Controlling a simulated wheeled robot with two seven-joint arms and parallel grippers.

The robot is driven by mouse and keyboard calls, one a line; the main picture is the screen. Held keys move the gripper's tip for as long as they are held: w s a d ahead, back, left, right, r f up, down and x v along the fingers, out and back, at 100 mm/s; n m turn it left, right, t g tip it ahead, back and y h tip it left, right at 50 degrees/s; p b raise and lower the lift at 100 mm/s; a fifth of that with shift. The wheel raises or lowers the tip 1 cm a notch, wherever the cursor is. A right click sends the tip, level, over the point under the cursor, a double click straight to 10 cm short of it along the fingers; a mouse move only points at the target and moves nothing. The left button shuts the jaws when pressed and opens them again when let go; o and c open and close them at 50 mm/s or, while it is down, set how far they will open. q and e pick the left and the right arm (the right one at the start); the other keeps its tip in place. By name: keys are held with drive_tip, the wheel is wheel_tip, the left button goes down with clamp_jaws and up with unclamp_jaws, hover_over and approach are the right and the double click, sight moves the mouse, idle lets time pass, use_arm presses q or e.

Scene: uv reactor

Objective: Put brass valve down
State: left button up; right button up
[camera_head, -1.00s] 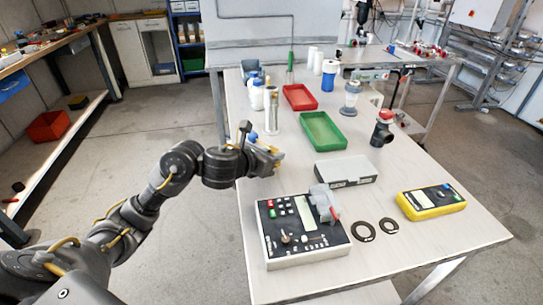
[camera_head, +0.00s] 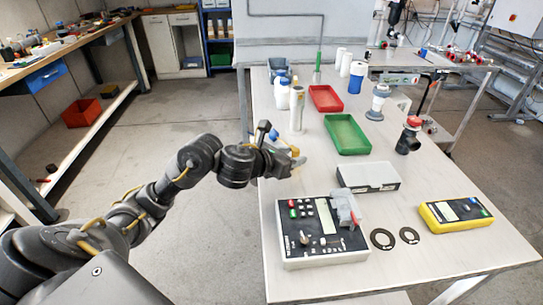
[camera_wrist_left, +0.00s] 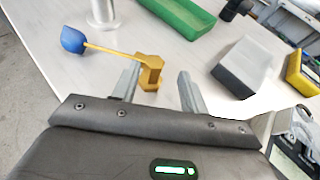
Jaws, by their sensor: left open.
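The brass valve (camera_wrist_left: 150,72) has a hexagonal brass body and a thin yellow lever ending in a blue paddle handle (camera_wrist_left: 73,40). In the left wrist view its body is between the fingers, closer to the left one, and looks upright at the table surface. I cannot tell whether a finger touches it. In the head view, part of the brass valve (camera_head: 304,168) shows beside my left gripper (camera_head: 294,158), at the table's left edge. In the left wrist view my left gripper (camera_wrist_left: 158,82) has its fingers apart. My right gripper is out of view.
On the table (camera_head: 420,276) are a control box (camera_head: 300,242), a grey-white box (camera_head: 368,176), a yellow meter (camera_head: 456,212), two black rings, a green tray (camera_head: 347,134) and a red tray (camera_head: 325,98). A metal cylinder (camera_head: 296,108) and bottles stand behind the gripper.

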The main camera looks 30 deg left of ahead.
use_arm(q)
drive_tip(key=p+v, duration=0.2)
drive_tip(key=v, duration=0.5)
drive_tip(key=shift+r, duration=0.15)
drive_tip(key=shift+s+r+p, duration=0.25)
drive_tip(key=shift+s+p, duration=0.45)
drive_tip(key=shift+p, duration=0.45)
drive_tip(key=shift+s+a+r+p, duration=0.2)
drive_tip(key=shift+s+a+p, duration=0.1)
drive_tip(key=shift+s+p, duration=0.3)
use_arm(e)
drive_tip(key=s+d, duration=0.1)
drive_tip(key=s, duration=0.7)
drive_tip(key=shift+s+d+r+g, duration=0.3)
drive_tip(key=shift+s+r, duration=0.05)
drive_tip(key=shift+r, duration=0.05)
